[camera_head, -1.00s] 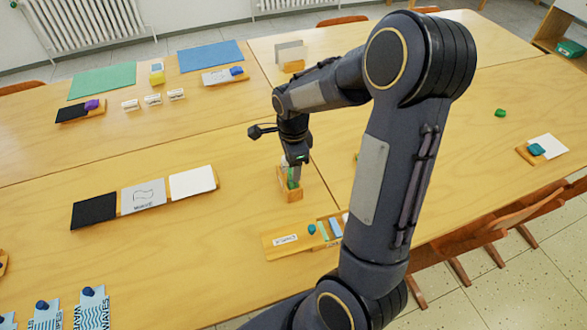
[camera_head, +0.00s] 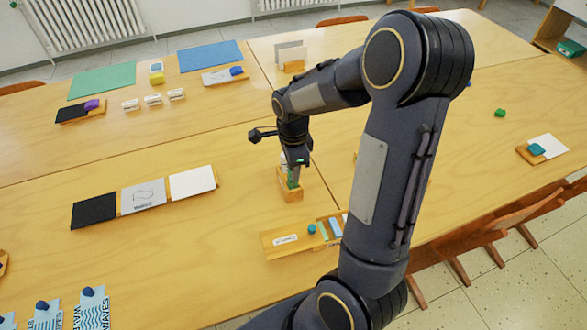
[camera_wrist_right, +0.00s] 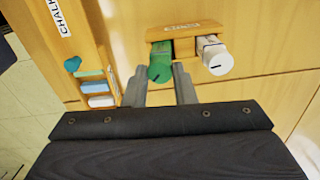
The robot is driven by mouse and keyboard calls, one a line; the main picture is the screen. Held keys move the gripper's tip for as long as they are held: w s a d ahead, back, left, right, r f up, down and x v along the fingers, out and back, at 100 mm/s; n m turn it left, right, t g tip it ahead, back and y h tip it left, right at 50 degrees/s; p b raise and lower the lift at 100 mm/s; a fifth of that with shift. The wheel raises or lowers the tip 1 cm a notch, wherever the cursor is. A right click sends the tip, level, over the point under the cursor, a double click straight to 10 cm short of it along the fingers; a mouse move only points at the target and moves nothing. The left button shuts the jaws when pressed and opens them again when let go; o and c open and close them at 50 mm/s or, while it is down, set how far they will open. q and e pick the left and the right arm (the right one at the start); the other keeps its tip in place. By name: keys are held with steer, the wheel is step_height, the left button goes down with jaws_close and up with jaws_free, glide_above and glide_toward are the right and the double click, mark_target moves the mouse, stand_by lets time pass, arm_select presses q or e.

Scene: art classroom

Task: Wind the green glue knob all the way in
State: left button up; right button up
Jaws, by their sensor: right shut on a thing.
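The green glue knob (camera_wrist_right: 161,70) sits at the end of a green glue stick in a small wooden holder (camera_wrist_right: 187,32). My right gripper (camera_wrist_right: 161,76) is shut on the green knob, with one finger on each side of it in the right wrist view. A dark mark shows on the knob's end face. A white glue stick (camera_wrist_right: 216,59) stands beside it in the same holder. In the head view the right gripper (camera_head: 296,169) is over the holder (camera_head: 291,194), and its fingers partly hide the sticks. My left gripper is not in view.
A wooden chalk tray (camera_head: 286,239) with coloured pieces lies just in front of the holder. Black, grey and white sheets (camera_head: 143,196) lie to the left. Small white blocks (camera_head: 153,99) lie farther back. The table between is clear.

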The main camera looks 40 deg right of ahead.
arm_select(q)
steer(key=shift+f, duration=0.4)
arm_select(e)
steer(key=shift+f, duration=0.35)
steer(key=n, duration=1.1)
steer(key=shift+n+p, duration=0.3)
steer(key=o, duration=1.5)
steer(key=shift+w+r, duration=0.1)
steer(key=shift+w, duration=0.1)
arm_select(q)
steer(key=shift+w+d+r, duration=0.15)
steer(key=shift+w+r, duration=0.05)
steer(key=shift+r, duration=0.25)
arm_select(e)
steer(key=shift+d, duration=0.1)
